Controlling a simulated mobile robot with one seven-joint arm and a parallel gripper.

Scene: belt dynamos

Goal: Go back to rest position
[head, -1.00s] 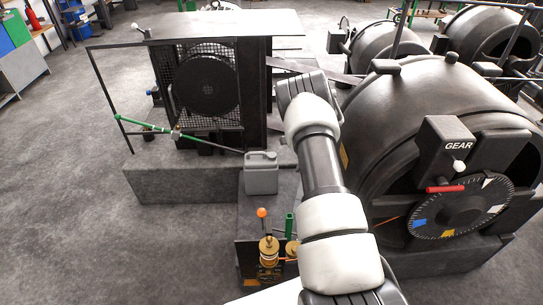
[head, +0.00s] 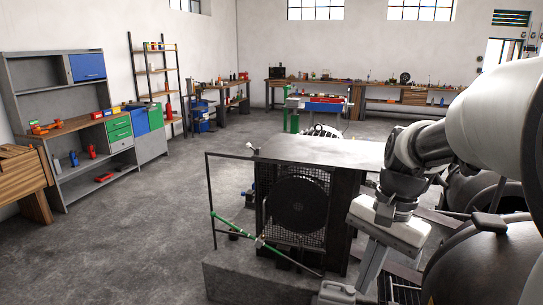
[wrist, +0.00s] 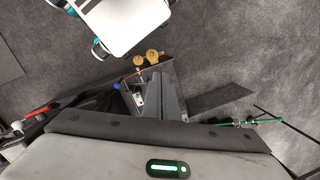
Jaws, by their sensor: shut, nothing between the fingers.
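My arm reaches in from the right of the head view. Its white hand hangs below the bent wrist, and my gripper (head: 366,284) points down with its fingers shut and empty. It is in front of the right side of the caged fan machine (head: 297,205), beside the grey canister (head: 338,293) at the bottom edge. I cannot tell the exact gap between them. In the wrist view the grey fingers (wrist: 160,84) also show shut, over the floor-level fittings.
Large dark dynamo housings (head: 490,262) stand at right, close under my arm. Brass fittings (wrist: 146,57) and a dark slab (wrist: 220,98) lie below my gripper. Open floor (head: 120,235) is at left; workbenches line the walls.

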